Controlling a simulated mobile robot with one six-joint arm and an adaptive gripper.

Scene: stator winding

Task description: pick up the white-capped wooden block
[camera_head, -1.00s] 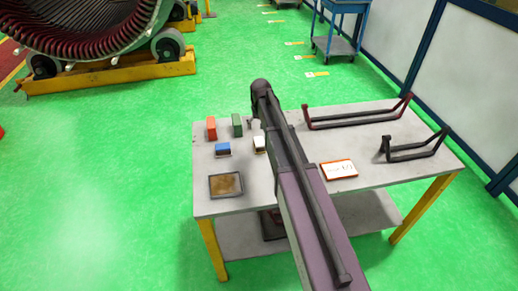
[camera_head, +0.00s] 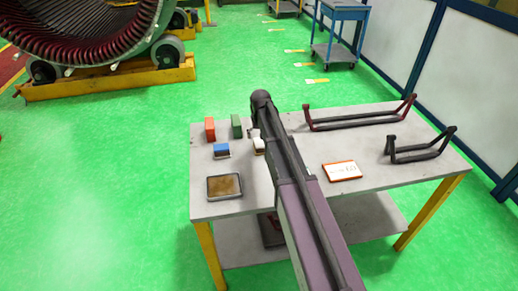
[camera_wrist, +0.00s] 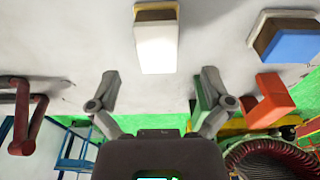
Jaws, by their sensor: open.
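The white-capped wooden block (camera_head: 259,145) stands on the grey table, partly hidden behind my arm in the head view. In the wrist view the white-capped block (camera_wrist: 157,45) shows its white cap and a wooden part at its upper end. My gripper (camera_wrist: 160,82) is open and empty, its two fingers spread wide. The block appears above the gap between the fingertips in that view, apart from them. My gripper is mostly hidden behind my arm in the head view.
A blue-capped block (camera_head: 221,150) stands left of the white one. An orange block (camera_head: 210,129) and a green block (camera_head: 236,126) stand behind. A brown-topped tray (camera_head: 225,187) lies in front. Dark bent bars (camera_head: 360,117) and an orange-edged card (camera_head: 342,171) lie to the right.

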